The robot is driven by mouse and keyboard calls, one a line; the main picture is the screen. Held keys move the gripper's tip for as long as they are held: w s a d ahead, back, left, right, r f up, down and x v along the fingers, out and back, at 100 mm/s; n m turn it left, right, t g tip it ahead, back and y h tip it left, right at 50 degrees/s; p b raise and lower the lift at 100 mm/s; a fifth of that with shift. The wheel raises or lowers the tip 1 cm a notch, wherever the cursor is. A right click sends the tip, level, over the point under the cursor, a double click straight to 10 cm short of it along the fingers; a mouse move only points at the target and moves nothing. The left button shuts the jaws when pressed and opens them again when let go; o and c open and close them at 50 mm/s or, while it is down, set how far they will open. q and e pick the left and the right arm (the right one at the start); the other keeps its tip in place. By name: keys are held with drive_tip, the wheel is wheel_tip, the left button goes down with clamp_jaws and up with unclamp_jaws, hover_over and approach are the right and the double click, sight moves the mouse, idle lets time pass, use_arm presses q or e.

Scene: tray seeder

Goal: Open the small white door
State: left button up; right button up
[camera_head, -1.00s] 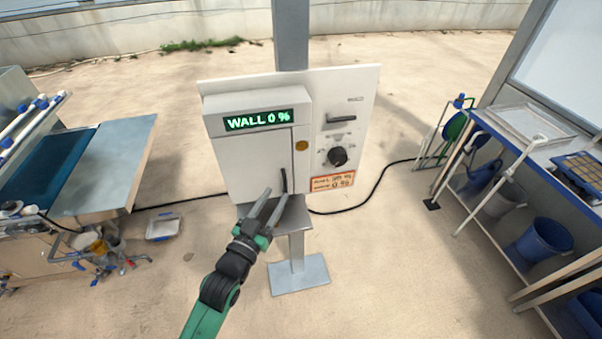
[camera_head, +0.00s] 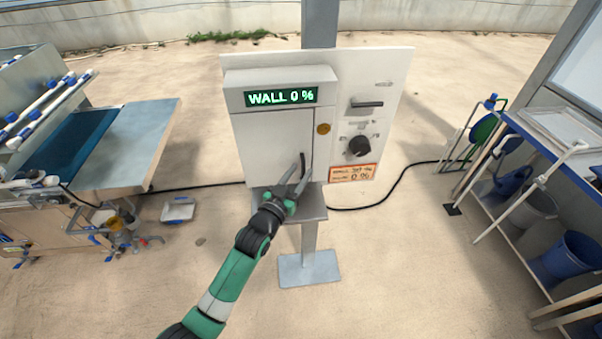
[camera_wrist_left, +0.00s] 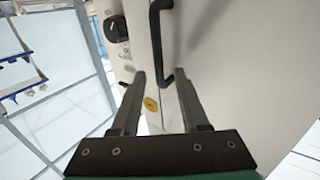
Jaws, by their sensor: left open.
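The small white door (camera_head: 270,148) is on the front of a white box on a post. It looks shut. Its dark upright bar handle (camera_head: 302,161) is near the door's lower right edge. It also shows in the wrist view as a black bent bar (camera_wrist_left: 155,40). My left gripper (camera_head: 301,171) is at the handle in the head view, fingers pointing up at it. In the wrist view the fingers (camera_wrist_left: 161,73) are open, and one end of the handle appears between their tips. I cannot tell whether they touch it. My right gripper is not in view.
A green display (camera_head: 281,97) reads "WALL 0 %" above the door. A black knob (camera_head: 359,147) and a dark bar (camera_head: 367,104) are on the panel to the right. A small grey shelf (camera_head: 314,205) juts out below the box. Worktables stand at both sides.

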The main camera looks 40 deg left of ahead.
use_arm(q)
drive_tip(key=shift+w+a, duration=0.2)
drive_tip(key=shift+w, duration=0.5)
drive_tip(key=shift+c, duration=0.2)
clamp_jaws()
idle(0.8)
